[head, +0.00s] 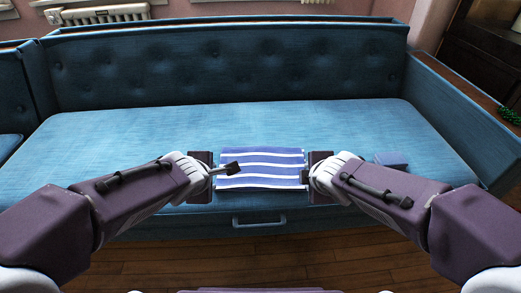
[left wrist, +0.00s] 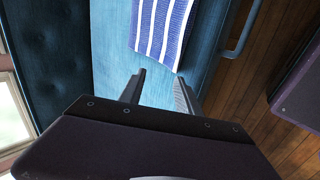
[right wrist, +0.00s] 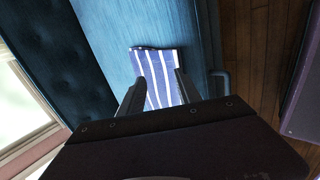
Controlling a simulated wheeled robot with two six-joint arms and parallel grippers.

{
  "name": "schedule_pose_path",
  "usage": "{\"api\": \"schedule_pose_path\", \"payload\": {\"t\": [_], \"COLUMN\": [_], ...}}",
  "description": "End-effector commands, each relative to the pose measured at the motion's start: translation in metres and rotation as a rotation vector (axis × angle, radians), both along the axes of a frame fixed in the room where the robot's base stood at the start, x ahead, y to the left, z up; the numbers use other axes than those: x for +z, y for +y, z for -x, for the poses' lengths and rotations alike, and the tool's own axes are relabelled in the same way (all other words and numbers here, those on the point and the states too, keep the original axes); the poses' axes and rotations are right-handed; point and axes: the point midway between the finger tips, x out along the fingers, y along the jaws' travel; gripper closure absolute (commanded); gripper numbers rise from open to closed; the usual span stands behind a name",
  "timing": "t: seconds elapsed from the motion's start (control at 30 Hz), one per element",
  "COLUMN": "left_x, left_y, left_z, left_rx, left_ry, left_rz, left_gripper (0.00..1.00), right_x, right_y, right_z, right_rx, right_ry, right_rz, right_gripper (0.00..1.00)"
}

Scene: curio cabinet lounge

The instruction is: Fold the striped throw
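The striped throw (head: 260,168), blue with white stripes, lies flat as a small rectangle near the front edge of the blue sofa seat (head: 150,130). My left gripper (head: 224,172) is at its left edge. In the left wrist view the throw (left wrist: 160,28) lies beyond the open, empty fingers (left wrist: 160,84). My right gripper (head: 305,172) is at its right edge. In the right wrist view its fingers (right wrist: 156,88) are apart, with the throw (right wrist: 156,68) showing between and beyond them. Whether either gripper touches the cloth cannot be told.
A small blue item (head: 391,160) lies on the seat to the right of my right gripper. The sofa's backrest (head: 230,65) and right armrest (head: 455,110) bound the seat. A drawer handle (head: 259,221) is on the sofa front. The seat behind the throw is clear.

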Motion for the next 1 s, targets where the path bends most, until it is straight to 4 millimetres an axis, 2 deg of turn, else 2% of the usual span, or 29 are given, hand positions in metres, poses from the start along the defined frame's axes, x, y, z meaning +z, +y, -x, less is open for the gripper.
{"api": "schedule_pose_path", "payload": {"t": [0.03,0.1,0.57,0.7,0.77,0.83,1.0], "left_x": [0.013,0.015,0.013,0.039,0.048,0.049,0.026], "left_y": [0.0,0.0,0.0,0.017,0.033,0.052,0.066], "left_z": [0.0,0.0,0.0,-0.001,0.004,0.022,0.064], "left_rx": [0.0,0.0,0.001,0.049,0.108,0.148,-0.155], "left_ry": [0.0,0.0,0.0,0.025,0.078,0.192,0.404], "left_rz": [0.0,0.0,0.0,-0.007,-0.004,-0.016,-0.184], "left_gripper": [0.6,0.6,0.6,0.6,0.6,0.6,0.6], "right_x": [0.013,0.015,0.013,0.039,0.048,0.049,0.025], "right_y": [0.0,0.0,0.0,-0.017,-0.033,-0.052,-0.066], "right_z": [0.0,0.0,0.0,-0.001,0.004,0.022,0.064], "right_rx": [0.0,0.0,-0.001,-0.049,-0.108,-0.266,-0.681], "right_ry": [0.0,0.0,0.0,0.025,0.078,0.185,0.348], "right_rz": [0.0,0.0,0.0,0.007,0.003,-0.066,-0.277], "right_gripper": [0.6,0.6,0.6,0.6,0.6,0.6,0.6]}}
